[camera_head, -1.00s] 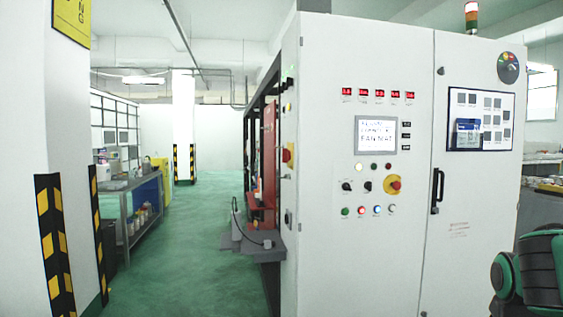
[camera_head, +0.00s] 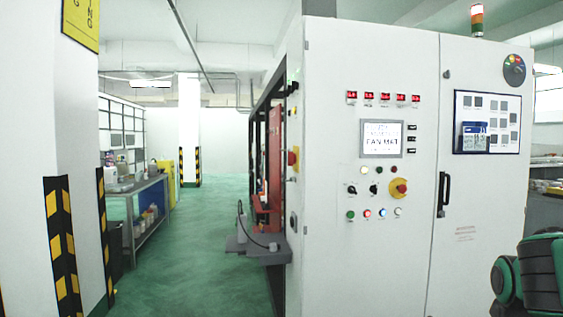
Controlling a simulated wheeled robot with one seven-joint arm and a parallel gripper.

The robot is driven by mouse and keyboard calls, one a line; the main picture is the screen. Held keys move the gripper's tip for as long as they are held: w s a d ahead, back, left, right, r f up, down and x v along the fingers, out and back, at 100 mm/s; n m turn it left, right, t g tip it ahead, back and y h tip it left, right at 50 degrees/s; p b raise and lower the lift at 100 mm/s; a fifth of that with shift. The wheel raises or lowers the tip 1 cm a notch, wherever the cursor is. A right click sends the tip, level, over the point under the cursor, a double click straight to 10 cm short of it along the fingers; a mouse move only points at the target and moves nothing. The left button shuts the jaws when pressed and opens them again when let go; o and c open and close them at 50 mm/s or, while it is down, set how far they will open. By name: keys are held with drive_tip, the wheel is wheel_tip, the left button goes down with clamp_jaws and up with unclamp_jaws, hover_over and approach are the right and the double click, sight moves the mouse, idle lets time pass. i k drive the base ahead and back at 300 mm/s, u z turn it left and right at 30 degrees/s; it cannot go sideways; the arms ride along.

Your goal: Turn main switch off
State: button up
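A tall white control cabinet (camera_head: 370,240) fills the right half of the view. A red rotary switch on a yellow round plate (camera_head: 399,188) sits on its front, right of two small black selector knobs (camera_head: 363,189). Another red and yellow switch (camera_head: 293,158) is on the cabinet's left side. A dark round dial with coloured marks (camera_head: 514,69) is at the upper right of the door. I cannot tell which is the main switch. My gripper is not in view; only a green and black part of my arm shows at the lower right, apart from the cabinet.
A black door handle (camera_head: 443,194) stands out from the cabinet. A grey ledge (camera_head: 262,247) juts out at its left side. Striped corner guards (camera_head: 62,240) edge a pillar at left, near a workbench (camera_head: 148,188). The green aisle floor (camera_head: 195,255) between is clear.

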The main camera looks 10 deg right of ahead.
sight(291, 157)
drive_tip(key=u, duration=2.8)
drive_tip(key=k, duration=1)
drive_tip(key=z, duration=1.85)
drive_tip(key=i, duration=0.9)
drive_tip(key=u, duration=0.05)
